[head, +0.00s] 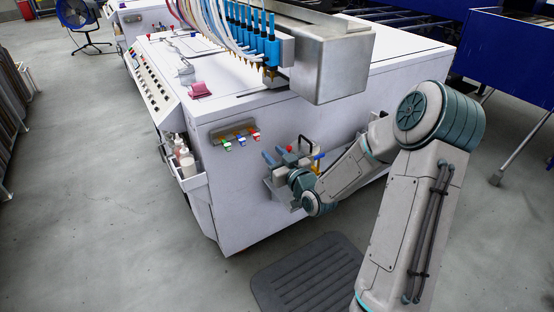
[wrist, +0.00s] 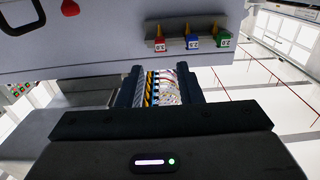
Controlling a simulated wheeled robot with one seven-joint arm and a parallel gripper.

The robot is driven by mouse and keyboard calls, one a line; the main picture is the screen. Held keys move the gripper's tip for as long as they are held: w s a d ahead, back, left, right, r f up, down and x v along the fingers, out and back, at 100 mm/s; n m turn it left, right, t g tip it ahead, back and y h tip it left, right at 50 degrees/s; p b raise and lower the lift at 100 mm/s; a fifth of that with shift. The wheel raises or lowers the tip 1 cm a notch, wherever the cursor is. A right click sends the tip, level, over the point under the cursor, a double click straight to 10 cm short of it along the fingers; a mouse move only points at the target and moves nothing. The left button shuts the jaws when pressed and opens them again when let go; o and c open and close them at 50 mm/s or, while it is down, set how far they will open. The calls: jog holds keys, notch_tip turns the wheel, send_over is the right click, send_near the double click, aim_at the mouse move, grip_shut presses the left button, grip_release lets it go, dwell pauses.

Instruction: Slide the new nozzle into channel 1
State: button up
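A row of blue nozzle channels (head: 250,38) with brass tips hangs on the gantry above the white machine; I cannot read which is channel 1. A small rack (head: 232,132) on the machine's side holds brass nozzles with red, blue and green tags. In the wrist view the red tag (wrist: 160,45), blue tag (wrist: 193,42) and green tag (wrist: 223,40) hang in a row beyond my fingertips. I cannot tell which is the new nozzle. My gripper (wrist: 160,73) is open, with nothing held between its fingers. In the head view my wrist hides the fingers.
A bin (head: 281,190) with coloured tool handles hangs on the machine's side close to my wrist. A holder with bottles (head: 188,163) is at the corner. A metal box (head: 335,65) sits beside the nozzle row.

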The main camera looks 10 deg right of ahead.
aim_at(258, 137)
jog(key=shift+b+x, duration=0.75)
jog(key=shift+x, duration=3.55)
grip_shut()
jog(key=shift+r, duration=0.15)
jog(key=b+v, duration=0.1)
jog(key=v, duration=0.5)
jog(key=shift+s, duration=0.25)
